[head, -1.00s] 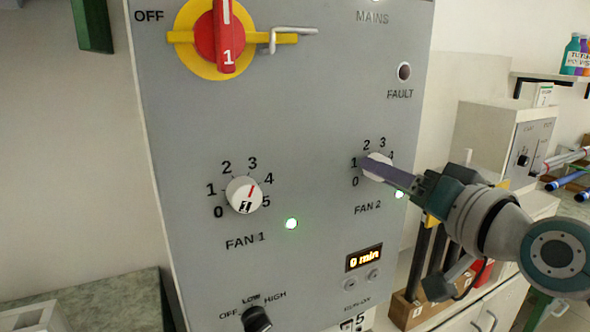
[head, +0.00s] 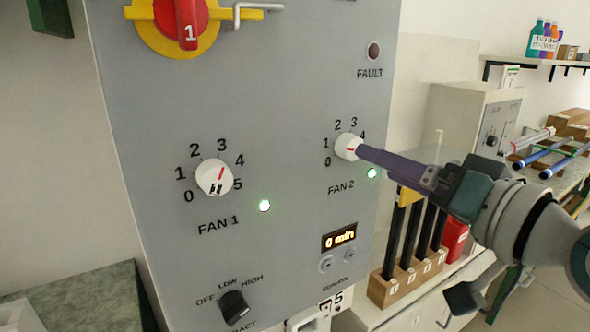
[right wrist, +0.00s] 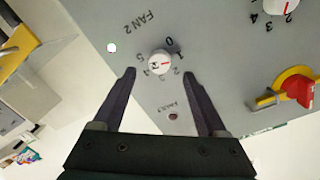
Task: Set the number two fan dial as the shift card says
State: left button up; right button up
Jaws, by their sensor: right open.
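The number two fan dial (head: 346,147) is a white knob with a red mark, on the grey panel above the FAN 2 label, with numbers around it. In the right wrist view the dial (right wrist: 159,63) is ahead of the fingertips, and its mark points roughly toward 1 and 2; the exact setting is hard to read. My right gripper (head: 361,152) is beside the dial's right edge in the head view. In the right wrist view the right gripper (right wrist: 159,73) is open, fingers apart and empty. No readable shift card is in view. My left gripper is out of view.
The FAN 1 dial (head: 214,177) is left on the same panel (head: 280,90). A red and yellow mains switch (head: 180,22) is above, a black knob (head: 234,304) and a "0 min" display (head: 340,237) below. A wooden block with black rods (head: 395,285) stands right of the panel.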

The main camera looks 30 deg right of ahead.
jog(key=shift+s+r, duration=0.1)
jog(key=shift+s, duration=1.85)
jog(key=s+a+f+n+g+y, duration=0.2)
jog(key=s+a+f+n+g, duration=0.5)
jog(key=a+f, duration=0.35)
jog(key=s+f+n+g+h, duration=0.1)
jog(key=s+f+g+h, duration=0.1)
jog(key=s+f+g, duration=0.35)
jog(key=s+r+p, duration=0.2)
jog(key=r+p, duration=1.4)
jog(key=r, duration=0.1)
jog(key=s+r+g+p, duration=0.1)
jog(key=s+r+p, duration=0.1)
jog(key=r+p, duration=1.4)
jog(key=shift+s+d+r+n, duration=0.3)
jog(key=shift+s+d+r, duration=0.05)
jog(key=shift+r, duration=0.4)
